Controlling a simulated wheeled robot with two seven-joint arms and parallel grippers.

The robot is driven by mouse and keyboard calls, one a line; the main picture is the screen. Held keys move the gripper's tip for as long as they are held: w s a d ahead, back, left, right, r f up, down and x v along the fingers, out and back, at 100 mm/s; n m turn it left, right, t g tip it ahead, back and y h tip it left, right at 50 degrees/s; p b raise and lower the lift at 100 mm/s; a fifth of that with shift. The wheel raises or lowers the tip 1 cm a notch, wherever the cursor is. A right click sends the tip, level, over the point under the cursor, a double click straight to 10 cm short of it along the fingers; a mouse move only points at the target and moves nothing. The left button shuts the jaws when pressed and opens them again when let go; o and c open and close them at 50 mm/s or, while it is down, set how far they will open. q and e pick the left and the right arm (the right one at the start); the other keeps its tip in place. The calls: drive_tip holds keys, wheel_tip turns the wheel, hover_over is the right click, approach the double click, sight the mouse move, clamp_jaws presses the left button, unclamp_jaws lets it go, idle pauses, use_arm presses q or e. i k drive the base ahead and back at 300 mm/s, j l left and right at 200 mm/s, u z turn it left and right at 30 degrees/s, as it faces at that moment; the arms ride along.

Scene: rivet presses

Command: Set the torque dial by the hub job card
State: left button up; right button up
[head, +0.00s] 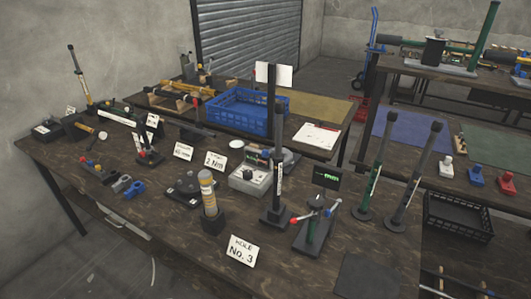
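A grey box with a dark round knob (248,176) on its front stands mid-table; the knob looks like a dial, but its setting is too small to read. A white card reading "2 Nm" (215,160) stands left of the box. Another small white card (183,152) stands further left, its text not clearly legible. Neither of my grippers shows in the head view.
A tall black post (272,160) rises directly right of the grey box. A yellow cylinder (208,192) stands in a black holder in front. A small black display with green digits (326,178) stands to the right. A blue crate (240,112) sits behind.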

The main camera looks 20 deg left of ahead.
sight(247, 174)
drive_tip(key=i+j+z, duration=0.15)
drive_tip(key=j+z, duration=0.15)
drive_tip(key=j, duration=0.35)
drive_tip(key=i+j+z, duration=0.1)
drive_tip(key=j+z, duration=0.2)
drive_tip(key=j, duration=0.35)
